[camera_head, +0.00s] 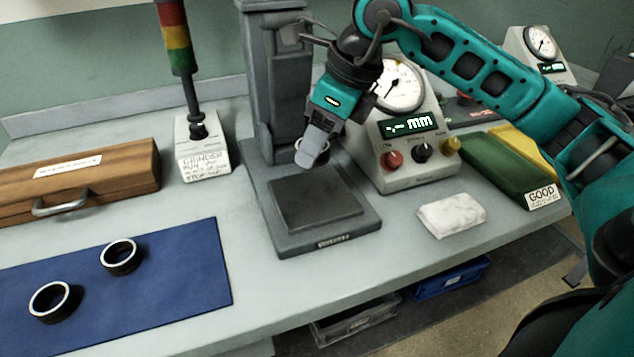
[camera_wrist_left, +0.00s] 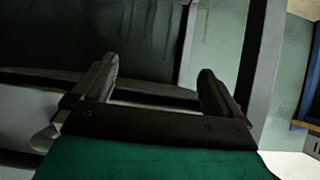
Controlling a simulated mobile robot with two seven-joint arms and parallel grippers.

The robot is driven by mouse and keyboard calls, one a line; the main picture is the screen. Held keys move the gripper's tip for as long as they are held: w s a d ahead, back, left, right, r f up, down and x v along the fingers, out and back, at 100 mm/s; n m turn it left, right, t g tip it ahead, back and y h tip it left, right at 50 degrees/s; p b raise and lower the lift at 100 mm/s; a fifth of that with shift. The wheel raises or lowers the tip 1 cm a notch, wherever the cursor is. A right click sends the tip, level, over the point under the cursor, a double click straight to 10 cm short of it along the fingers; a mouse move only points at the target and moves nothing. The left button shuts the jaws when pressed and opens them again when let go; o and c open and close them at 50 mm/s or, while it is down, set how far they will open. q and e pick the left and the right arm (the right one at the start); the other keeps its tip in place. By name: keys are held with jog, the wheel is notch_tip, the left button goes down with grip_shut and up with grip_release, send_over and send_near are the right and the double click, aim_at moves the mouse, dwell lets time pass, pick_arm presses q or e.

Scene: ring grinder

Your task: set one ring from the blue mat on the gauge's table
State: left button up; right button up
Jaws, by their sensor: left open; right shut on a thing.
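Two dark rings with bright rims stand apart on the blue mat (camera_head: 190,265) at the lower left: one ring (camera_head: 121,256) and a nearer ring (camera_head: 50,301). My right gripper (camera_head: 311,158) is shut on a third ring (camera_head: 299,146), mostly hidden behind its fingers. It holds this ring above the back part of the gauge's table (camera_head: 318,203), a dark square plate on a grey base. Whether the held ring touches anything cannot be told. My left gripper (camera_wrist_left: 160,85) is open and empty in the left wrist view, and is not in the head view.
A dial readout box (camera_head: 405,165) stands right of the gauge column (camera_head: 275,80). A white cloth (camera_head: 452,214) lies in front of it, with a green tray (camera_head: 505,170) marked GOOD farther right. A wooden case (camera_head: 80,182) and a signal lamp (camera_head: 178,40) stand left.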

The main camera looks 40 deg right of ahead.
aim_at(309, 193)
jog(key=shift+f+b, duration=0.45)
jog(key=shift+f, duration=3)
jog(key=shift+f, duration=0.2)
jog(key=o, duration=1.1)
jog(key=shift+r, duration=0.1)
